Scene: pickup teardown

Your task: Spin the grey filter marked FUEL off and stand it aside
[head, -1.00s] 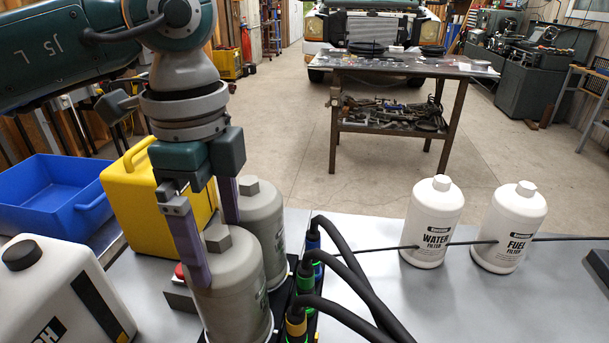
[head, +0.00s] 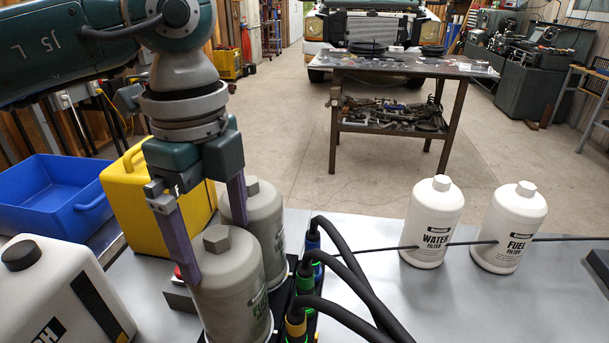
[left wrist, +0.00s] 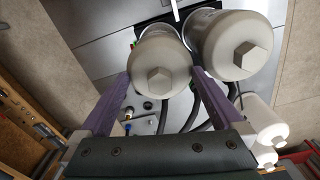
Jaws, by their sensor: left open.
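The near grey filter (head: 232,300), with a hex top and a partly readable label starting with F, stands upright on the dark block at the table's front. A second grey filter (head: 268,215) stands just behind it. My left gripper (head: 212,250) comes down from above, open, with its purple fingers on either side of the near filter's top. In the left wrist view the near filter (left wrist: 162,72) shows between the spread fingers (left wrist: 160,88). The right finger is in the gap beside the other grey filter (left wrist: 232,45). Contact cannot be told. My right gripper is out of view.
Black hoses (head: 350,270) with coloured collars run close to the right of the grey filters. White WATER (head: 432,225) and FUEL (head: 510,230) filters stand at the right. A yellow container (head: 150,205), blue bin (head: 55,190) and white jug (head: 60,290) crowd the left.

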